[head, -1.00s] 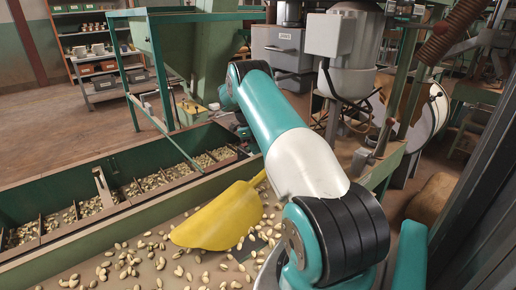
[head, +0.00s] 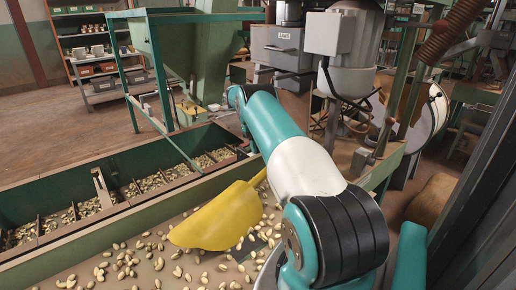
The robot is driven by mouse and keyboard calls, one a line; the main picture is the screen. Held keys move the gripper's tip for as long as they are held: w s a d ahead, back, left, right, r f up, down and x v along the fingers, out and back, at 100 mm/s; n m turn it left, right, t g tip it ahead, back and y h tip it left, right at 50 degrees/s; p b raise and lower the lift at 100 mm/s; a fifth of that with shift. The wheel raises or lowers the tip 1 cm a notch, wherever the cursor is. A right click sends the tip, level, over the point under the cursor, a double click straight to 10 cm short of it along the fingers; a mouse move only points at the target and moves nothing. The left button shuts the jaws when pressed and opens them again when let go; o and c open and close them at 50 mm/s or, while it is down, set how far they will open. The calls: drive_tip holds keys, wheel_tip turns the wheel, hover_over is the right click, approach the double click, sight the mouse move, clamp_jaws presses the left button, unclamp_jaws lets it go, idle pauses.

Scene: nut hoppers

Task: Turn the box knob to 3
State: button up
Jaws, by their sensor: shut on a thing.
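No numbered knob can be made out in the head view. A grey box (head: 278,47) with a small label and a handle-like bar stands at the back, beyond my arm; I cannot tell whether it is the task's box. My teal and white arm reaches from the lower right toward the upper middle. Its far end lies around the trough's far right end, where the arm hides what is behind it. My gripper cannot be made out, and neither can anything it may hold.
A green trough (head: 60,246) with several compartments of nuts runs along the left. A yellow scoop (head: 215,217) lies among loose nuts on the near surface. A green hopper frame (head: 130,75) stands behind. Shelves (head: 88,45) are at the back left, with open floor before them.

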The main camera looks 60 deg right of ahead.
drive_tip(key=shift+m, duration=0.6)
drive_tip(key=o, duration=0.9)
drive_tip(key=shift+o, duration=0.2)
